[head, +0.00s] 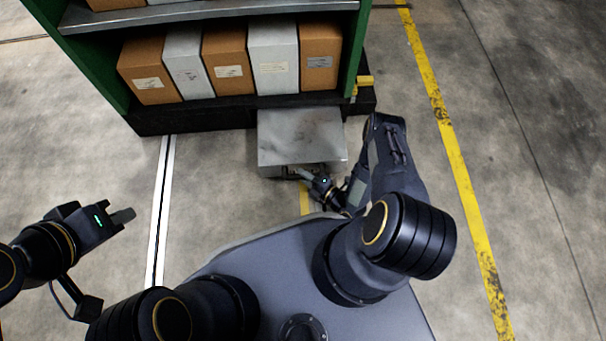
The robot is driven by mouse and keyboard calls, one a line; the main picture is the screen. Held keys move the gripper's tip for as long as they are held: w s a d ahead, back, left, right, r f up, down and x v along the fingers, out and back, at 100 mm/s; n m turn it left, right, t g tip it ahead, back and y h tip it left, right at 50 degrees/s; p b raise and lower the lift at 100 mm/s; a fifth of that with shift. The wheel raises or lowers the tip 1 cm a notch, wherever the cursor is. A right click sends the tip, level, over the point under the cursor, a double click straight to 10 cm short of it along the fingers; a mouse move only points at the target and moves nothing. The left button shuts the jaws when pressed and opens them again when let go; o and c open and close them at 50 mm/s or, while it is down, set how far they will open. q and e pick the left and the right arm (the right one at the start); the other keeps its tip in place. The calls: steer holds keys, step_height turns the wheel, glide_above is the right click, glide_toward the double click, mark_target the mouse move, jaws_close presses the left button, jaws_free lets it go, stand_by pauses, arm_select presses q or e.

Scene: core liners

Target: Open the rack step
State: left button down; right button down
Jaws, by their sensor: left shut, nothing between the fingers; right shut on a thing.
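The rack step (300,135) is a grey metal box-like step at the foot of the green rack. It stands out from the rack's dark base over the floor. My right gripper (303,174) is at the step's front edge, low down, and is shut on a part of it there. The gripped part is small and mostly hidden by the fingers. My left gripper (124,216) is at the left over bare floor, shut and empty, well apart from the rack.
The green rack (353,50) holds a row of brown and grey boxes (226,62) on its lower shelf. Its black base (190,118) runs along the floor. A yellow line (452,150) and a white line (160,210) mark the floor. The floor at left is clear.

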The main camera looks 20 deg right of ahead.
steer(key=c, duration=1.3)
jaws_free()
steer(key=p+v, duration=0.2)
steer(key=v, duration=0.6)
steer(key=shift+p, duration=0.3)
steer(key=shift+a, duration=0.1)
